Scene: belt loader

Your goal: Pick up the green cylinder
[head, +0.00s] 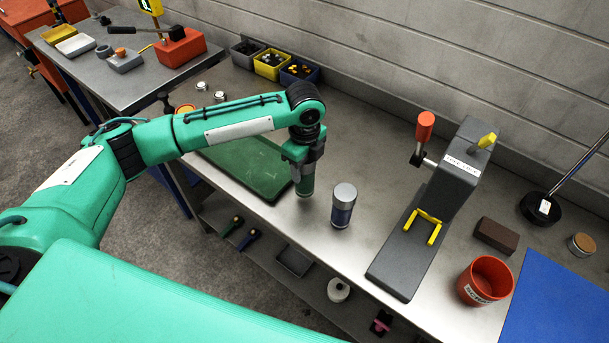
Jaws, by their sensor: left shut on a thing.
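My left gripper (304,168) comes in from the left, points down, and is shut on the green cylinder (305,187). The green cylinder is upright under the fingers, by the right edge of the green mat. Its upper part is hidden by the gripper. I cannot tell whether its bottom touches the table. A dark blue cylinder with a grey top (343,205) stands upright just to the right, apart from the gripper. My right gripper is not in view.
A grey press with a red-knobbed lever and yellow fork (452,185) stands right of the cylinders. Farther right are a red cup (484,281), a brown block (496,235) and a blue mat (560,300). Small bins (270,63) line the wall. The green mat (245,165) looks bare.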

